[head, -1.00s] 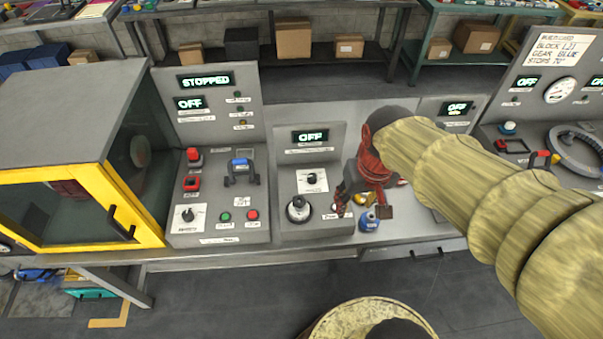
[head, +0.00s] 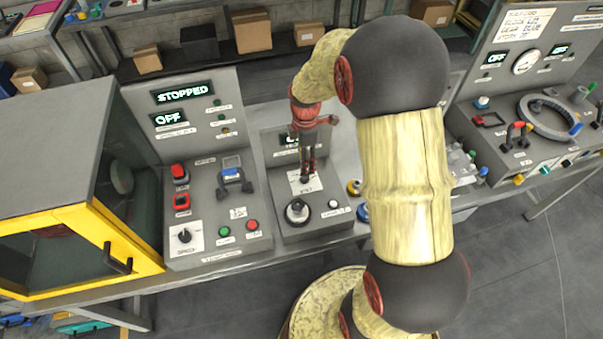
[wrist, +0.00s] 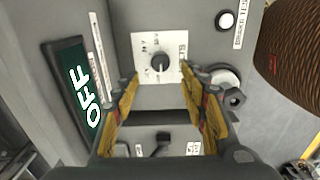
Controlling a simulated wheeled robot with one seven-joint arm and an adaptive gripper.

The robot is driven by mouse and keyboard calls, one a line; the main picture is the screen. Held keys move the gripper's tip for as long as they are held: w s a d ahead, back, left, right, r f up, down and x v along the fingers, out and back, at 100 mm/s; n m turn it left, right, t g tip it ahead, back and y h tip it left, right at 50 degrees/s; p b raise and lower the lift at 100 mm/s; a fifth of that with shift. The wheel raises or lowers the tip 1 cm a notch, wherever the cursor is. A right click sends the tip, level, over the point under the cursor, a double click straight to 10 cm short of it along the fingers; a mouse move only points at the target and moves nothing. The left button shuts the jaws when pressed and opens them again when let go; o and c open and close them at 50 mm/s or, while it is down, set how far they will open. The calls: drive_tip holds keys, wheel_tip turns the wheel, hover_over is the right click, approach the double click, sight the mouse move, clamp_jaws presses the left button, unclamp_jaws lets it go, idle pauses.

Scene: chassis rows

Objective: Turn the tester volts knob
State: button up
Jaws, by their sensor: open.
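The tester is the grey middle console (head: 277,227) with an OFF display, part hidden behind my gripper in the head view. A small black knob (wrist: 160,62) sits on its white dial plate (wrist: 146,43) in the wrist view; the plate's lettering is too small to read. In the head view the plate (head: 313,182) shows just behind my fingertips. My gripper (head: 305,177) points down over this plate. In the wrist view its open fingers (wrist: 163,90) stand on either side below the knob, with nothing between them; contact cannot be told.
A larger round knob (head: 297,211) and a white button (head: 334,204) are on the same console. The OFF display (wrist: 84,92) is left in the wrist view. Left stands a console (head: 212,248) with buttons and a yellow-framed cabinet (head: 88,225). A handwheel (head: 550,117) is right.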

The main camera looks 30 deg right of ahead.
sight(304, 178)
wheel_tip(304, 178, down, 8)
drive_tip(key=shift+r+b, duration=0.2)
drive_tip(key=shift+b, duration=0.55)
drive_tip(key=c, duration=1.1)
clamp_jaws()
